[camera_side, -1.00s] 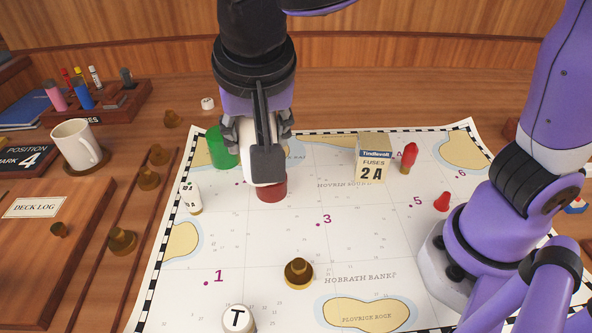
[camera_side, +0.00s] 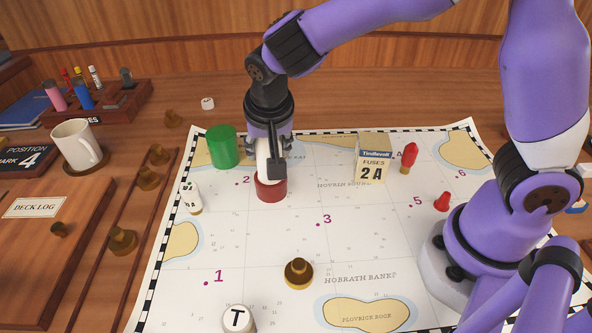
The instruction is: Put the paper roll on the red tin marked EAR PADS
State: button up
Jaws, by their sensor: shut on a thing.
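The red tin (camera_side: 271,190) stands on the chart, left of centre and toward the back. Its marking cannot be read in this view. My gripper (camera_side: 268,165) points down above the tin and is shut on the white paper roll (camera_side: 263,158). The roll is upright, with its lower end at the tin's top. I cannot tell whether it touches the tin. A dark finger covers the right side of the roll.
A green cylinder (camera_side: 223,147) stands close behind and left of the tin. A fuse box (camera_side: 372,160) and a red peg (camera_side: 409,156) stand to the right. A small white bottle (camera_side: 192,197) is at left, a brass weight (camera_side: 298,272) in front. The chart between is clear.

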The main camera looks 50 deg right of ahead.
jog(key=shift+f, duration=0.1)
jog(key=o, duration=1.3)
jog(key=d+v, duration=0.1)
jog(key=v, duration=1.1)
jog(key=s+d+f+n+t+y, duration=0.1)
jog(key=s+d+n+y, duration=0.1)
jog(key=s+d+n, duration=0.5)
jog(key=s+d, duration=0.2)
jog(key=s, duration=0.1)
jog(key=shift+s+d+f+t+y, duration=0.15)
jog(key=shift+s+f+t+y, duration=0.2)
jog(key=shift+s+t+y, duration=0.05)
